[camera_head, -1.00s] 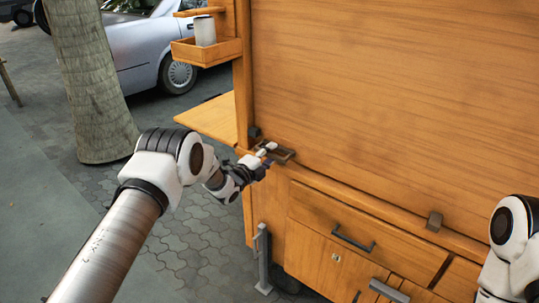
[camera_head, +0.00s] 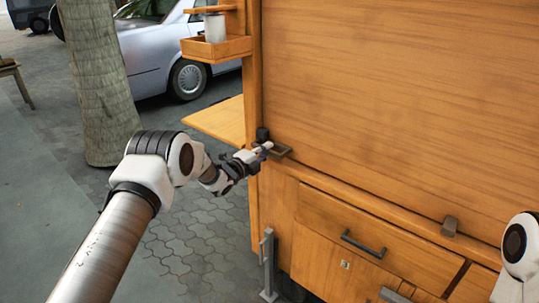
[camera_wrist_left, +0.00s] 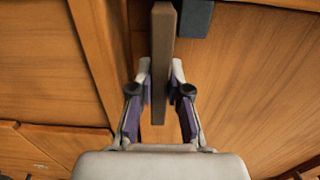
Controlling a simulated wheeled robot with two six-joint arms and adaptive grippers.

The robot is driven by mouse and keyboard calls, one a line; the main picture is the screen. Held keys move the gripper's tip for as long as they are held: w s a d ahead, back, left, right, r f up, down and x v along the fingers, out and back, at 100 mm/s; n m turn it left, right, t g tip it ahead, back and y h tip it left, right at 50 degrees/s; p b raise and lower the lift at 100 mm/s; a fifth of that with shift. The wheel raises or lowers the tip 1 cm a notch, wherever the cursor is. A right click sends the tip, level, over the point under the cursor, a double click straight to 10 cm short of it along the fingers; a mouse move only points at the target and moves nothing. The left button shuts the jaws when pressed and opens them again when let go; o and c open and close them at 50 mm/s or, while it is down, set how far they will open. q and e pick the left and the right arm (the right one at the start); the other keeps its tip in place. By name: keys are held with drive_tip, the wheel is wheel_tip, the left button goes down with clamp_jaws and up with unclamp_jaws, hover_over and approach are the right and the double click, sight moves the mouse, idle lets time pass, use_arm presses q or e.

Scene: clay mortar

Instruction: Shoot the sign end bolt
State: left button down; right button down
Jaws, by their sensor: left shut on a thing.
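The sign end bolt (camera_head: 281,151) is a dark grey-brown bar or loop at the left end of the wooden ledge, below the big panel. My left gripper (camera_head: 266,148) is at its left part, with its fingers closed on it. In the left wrist view, the bolt is a flat brown bar (camera_wrist_left: 161,45) running between the two pale fingertips of my left gripper (camera_wrist_left: 160,75). A small dark block (camera_head: 262,134) stands just behind the bolt's left end; it also shows in the left wrist view (camera_wrist_left: 195,17). My right gripper is out of view; only a white arm joint shows at the right edge.
The large wooden panel (camera_head: 400,90) rises behind the ledge. A second brown clip (camera_head: 449,225) sits farther right on the ledge. Below are a drawer (camera_head: 385,235) and its handle (camera_head: 360,243). A side shelf (camera_head: 220,119) and tray (camera_head: 215,49) project to the left.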

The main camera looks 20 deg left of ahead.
use_arm(q)
drive_tip(key=c, duration=1.3)
unclamp_jaws()
drive_tip(key=shift+a, duration=0.15)
drive_tip(key=shift+c, duration=0.2)
drive_tip(key=shift+o, duration=1.2)
drive_tip(key=shift+a, duration=0.15)
drive_tip(key=v, duration=1.2)
